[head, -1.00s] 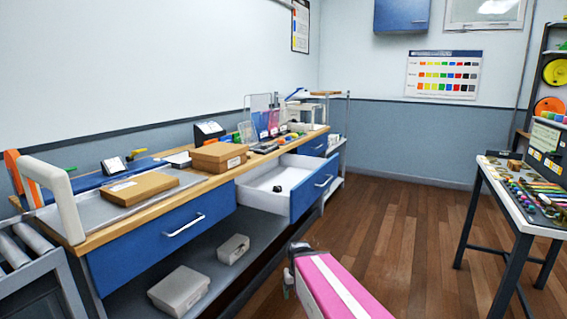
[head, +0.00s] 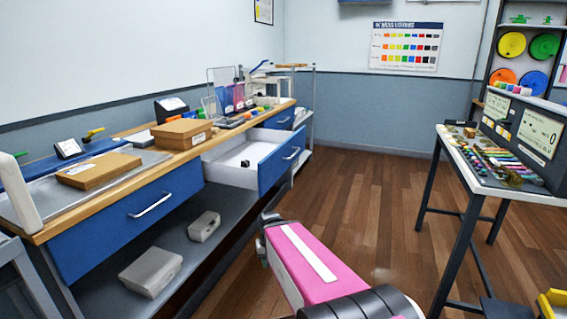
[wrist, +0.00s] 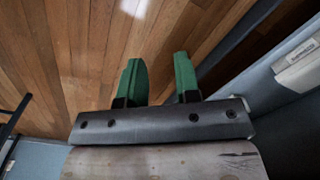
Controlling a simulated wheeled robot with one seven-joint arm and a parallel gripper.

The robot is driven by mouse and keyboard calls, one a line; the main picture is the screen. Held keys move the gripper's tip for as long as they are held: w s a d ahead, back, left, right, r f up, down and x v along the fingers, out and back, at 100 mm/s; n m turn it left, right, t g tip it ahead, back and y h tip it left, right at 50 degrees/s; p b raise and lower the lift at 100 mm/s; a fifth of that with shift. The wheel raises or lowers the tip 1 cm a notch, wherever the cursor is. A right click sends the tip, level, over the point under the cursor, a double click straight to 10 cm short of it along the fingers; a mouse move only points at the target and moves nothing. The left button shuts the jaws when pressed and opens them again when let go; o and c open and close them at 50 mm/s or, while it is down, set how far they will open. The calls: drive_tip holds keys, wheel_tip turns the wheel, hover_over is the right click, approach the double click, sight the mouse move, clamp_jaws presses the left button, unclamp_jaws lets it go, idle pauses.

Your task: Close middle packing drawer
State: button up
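The middle packing drawer (head: 273,168) is pulled out from under the wooden packing bench. It has a blue front, a silver handle (head: 291,154) and a white inside with a small dark object (head: 245,163) in it. My gripper (wrist: 158,72) shows in the wrist view as two green fingers, spread apart with nothing between them, over the wooden floor. In the head view my pink arm reaches low in front of the bench, to the right of and below the open drawer. The fingers are mostly hidden there.
The left drawer (head: 130,220) and the far drawer (head: 279,121) look shut. Grey boxes (head: 150,271) rest on the lower shelf. Cardboard boxes (head: 181,132) lie on the bench top. A table (head: 508,184) with coloured items stands at the right. The floor between is clear.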

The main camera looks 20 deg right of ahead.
drive_tip(key=shift+w+d+m+y, duration=0.1)
drive_tip(key=shift+w+m+y, duration=0.3)
drive_tip(key=shift+w+m, duration=0.2)
clamp_jaws()
drive_tip(key=m+t+y, duration=1.1)
drive_tip(key=m+y, duration=0.2)
drive_tip(key=m, duration=1.1)
approach(269, 175)
drive_tip(key=x, duration=0.7)
drive_tip(key=shift+a, duration=0.35)
